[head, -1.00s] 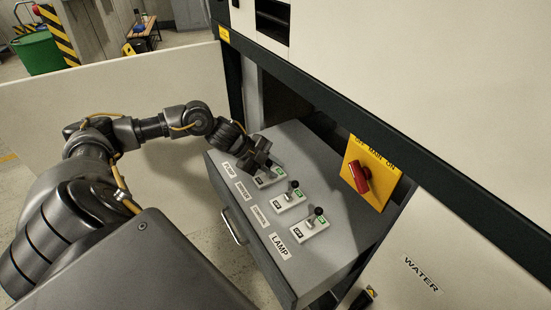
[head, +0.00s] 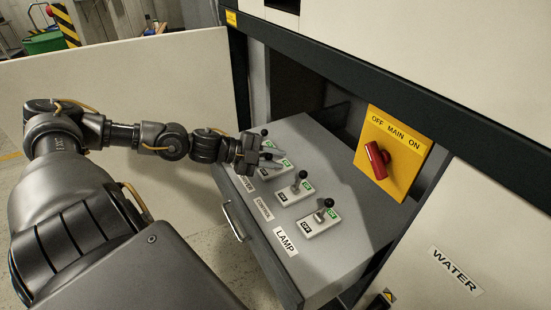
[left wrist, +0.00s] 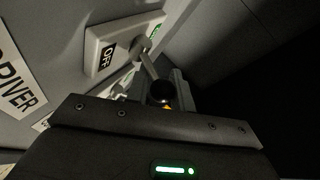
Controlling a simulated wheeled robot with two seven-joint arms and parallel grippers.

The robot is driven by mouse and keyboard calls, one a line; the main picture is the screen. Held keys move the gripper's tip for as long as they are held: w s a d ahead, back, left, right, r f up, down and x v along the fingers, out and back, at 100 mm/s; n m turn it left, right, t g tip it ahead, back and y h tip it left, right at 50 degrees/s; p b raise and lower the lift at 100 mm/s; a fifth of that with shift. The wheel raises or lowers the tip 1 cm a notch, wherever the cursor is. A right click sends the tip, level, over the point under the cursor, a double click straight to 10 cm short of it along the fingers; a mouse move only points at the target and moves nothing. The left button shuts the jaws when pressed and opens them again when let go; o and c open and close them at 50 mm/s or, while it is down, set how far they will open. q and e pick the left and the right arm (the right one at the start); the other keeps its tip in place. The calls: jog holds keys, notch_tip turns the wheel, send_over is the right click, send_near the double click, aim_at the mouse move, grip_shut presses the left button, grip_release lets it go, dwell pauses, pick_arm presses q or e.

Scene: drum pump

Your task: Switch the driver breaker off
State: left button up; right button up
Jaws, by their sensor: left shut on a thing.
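The driver breaker (head: 279,173) is a white plate with a black OFF mark and a green ON mark on the grey drawer's top. In the left wrist view its lever (left wrist: 149,64) ends in a black ball knob (left wrist: 160,91), beside the DRIVER label (left wrist: 18,85). My left gripper (head: 266,159) is at this breaker, shut on the lever's knob end. In the head view the gripper hides much of the lever, and I cannot tell its exact position. My right gripper is not in view.
The pump lever's knob (head: 265,132) is close behind my gripper. The control breaker (head: 296,187) and lamp breaker (head: 319,219) stand in front. A red main switch (head: 377,160) sits on a yellow plate at the right. The cabinet's dark edge (head: 400,93) runs above the drawer.

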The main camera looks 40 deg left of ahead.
pick_arm(q)
jog(key=shift+a+f, duration=0.1)
jog(key=shift+a, duration=0.05)
jog(key=o, duration=0.7)
jog(key=shift+c, duration=0.2)
jog(key=o, duration=0.3)
jog(key=shift+w+a+f, duration=0.1)
jog(key=shift+a, duration=0.05)
jog(key=shift+o, duration=0.2)
jog(key=shift+s, duration=0.2)
jog(key=p+v, duration=0.1)
jog(key=v, duration=0.9)
jog(key=shift+s+a, duration=0.15)
jog(key=shift+a, duration=0.05)
